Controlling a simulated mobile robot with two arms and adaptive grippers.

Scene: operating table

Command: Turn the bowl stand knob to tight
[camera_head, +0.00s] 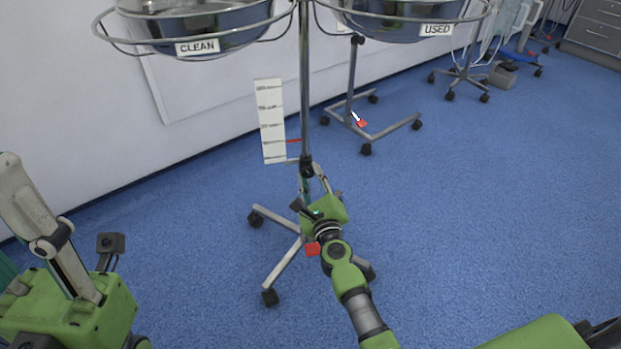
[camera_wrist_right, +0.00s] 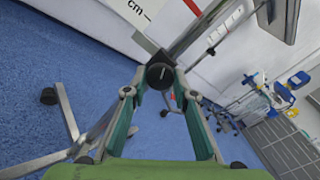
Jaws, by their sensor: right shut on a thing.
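The bowl stand is a steel pole (camera_head: 305,80) carrying two bowls, labelled CLEAN (camera_head: 215,28) and USED (camera_head: 400,22). Its black knob (camera_head: 307,168) sits on the pole's collar; in the right wrist view the round dark knob (camera_wrist_right: 160,75) lies between my fingertips. My right gripper (camera_head: 311,172) is shut on the knob, and its fingers also show in the right wrist view (camera_wrist_right: 160,82). My left gripper (camera_head: 35,205) is at the left edge, raised and away from the stand; its finger opening is not clear.
A white cm scale (camera_head: 270,120) with a red pointer (camera_head: 294,141) stands beside the pole. The stand's wheeled base (camera_head: 280,265) spreads below, with a red pedal-like patch (camera_head: 312,249). Another wheeled stand (camera_head: 352,110) is behind.

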